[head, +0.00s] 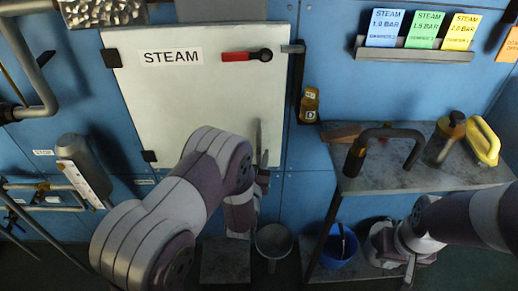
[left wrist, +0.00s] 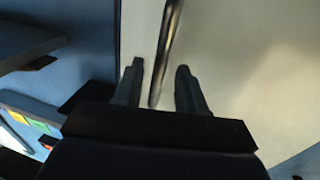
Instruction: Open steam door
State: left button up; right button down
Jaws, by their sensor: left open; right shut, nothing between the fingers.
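The steam door (head: 200,100) is a white panel with a STEAM label in the head view, and it looks shut. A red lever (head: 237,57) with a black pivot lies horizontal at its upper right, in line with a grey bolt (head: 292,48) at the edge. A thin grey upright bar handle (head: 258,138) stands near the door's lower right. My left gripper (head: 262,170) is at this bar. In the left wrist view the bar (left wrist: 168,50) lies between the open fingers of the gripper (left wrist: 160,70); contact is not clear. My right gripper (head: 409,270) is shut and empty at the lower right.
A blue bucket (head: 340,248) stands below. Steam cards (head: 425,30) sit in a wall rack.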

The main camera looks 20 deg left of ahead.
aim_at(259, 149)
pick_arm(q)
jog(key=w, duration=0.3)
jog(key=shift+w+a, duration=0.15)
jog(key=shift+w, duration=0.15)
grip_shut()
jog(key=shift+s, duration=0.15)
